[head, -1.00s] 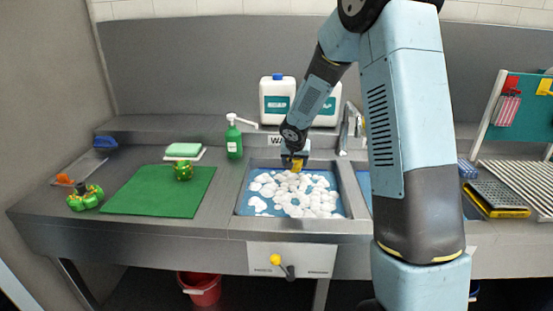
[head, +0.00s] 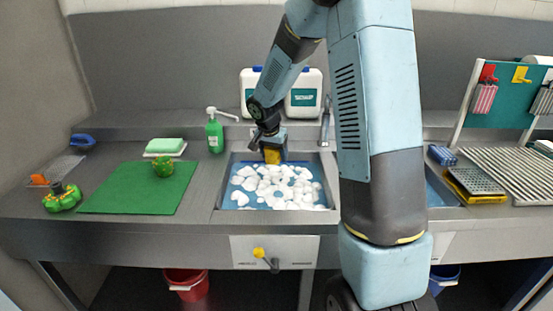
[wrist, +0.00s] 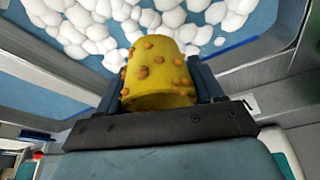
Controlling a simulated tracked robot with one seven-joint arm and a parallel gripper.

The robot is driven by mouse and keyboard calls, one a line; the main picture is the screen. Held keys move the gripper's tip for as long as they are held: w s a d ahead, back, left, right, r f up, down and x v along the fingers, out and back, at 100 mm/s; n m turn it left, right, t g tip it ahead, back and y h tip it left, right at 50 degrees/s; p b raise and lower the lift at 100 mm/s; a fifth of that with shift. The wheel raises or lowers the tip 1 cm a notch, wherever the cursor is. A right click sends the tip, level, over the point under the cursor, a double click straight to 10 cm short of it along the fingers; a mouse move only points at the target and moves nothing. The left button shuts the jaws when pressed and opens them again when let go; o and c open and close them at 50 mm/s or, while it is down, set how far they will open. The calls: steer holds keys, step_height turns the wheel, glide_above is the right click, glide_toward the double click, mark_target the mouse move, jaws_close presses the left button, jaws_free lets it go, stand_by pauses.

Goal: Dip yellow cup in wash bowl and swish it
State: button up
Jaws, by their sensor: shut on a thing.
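The yellow cup (wrist: 158,75), spotted with orange-brown bits, is between the fingers of my gripper (wrist: 160,92) in the wrist view. My gripper is shut on it. In the head view the cup (head: 272,157) hangs below my gripper (head: 272,150) at the far part of the wash bowl. The wash bowl (head: 218,205) is a square metal basin with blue water and white foam clumps. The cup is above or at the foam; I cannot tell whether it touches the water.
A green soap bottle (head: 214,132) and white canisters (head: 303,95) stand behind. A tap (head: 325,122) rises at the basin's back right. A rack (head: 500,172) is at the right.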

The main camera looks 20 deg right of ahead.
mark_target(277, 157)
steer(key=s+m, duration=0.1)
steer(key=s, duration=0.1)
steer(key=s+r+m+g, duration=0.1)
steer(key=s+m, duration=0.1)
steer(key=s, duration=0.1)
steer(key=shift+s+a+r+g+y, duration=0.35)
steer(key=shift+a+r+g+y, duration=0.05)
steer(key=shift+s+a+f, duration=0.1)
steer(key=shift+s+a, duration=0.05)
steer(key=shift+s, duration=0.25)
steer(key=shift+f, duration=8.55)
steer(key=shift+s+d, duration=0.15)
steer(key=shift+d, duration=0.4)
steer(key=shift+s+d, duration=0.15)
steer(key=shift+d, duration=0.35)
steer(key=shift+w+a, duration=0.25)
steer(key=shift+a, duration=0.45)
steer(key=shift+w+a, duration=0.2)
steer(key=shift+a, duration=0.5)
steer(key=shift+w+a, duration=0.25)
steer(key=shift+a, duration=0.45)
steer(key=shift+s+d, duration=0.2)
steer(key=shift+d, duration=0.35)
steer(key=shift+s+d, duration=0.15)
steer(key=shift+d, duration=0.35)
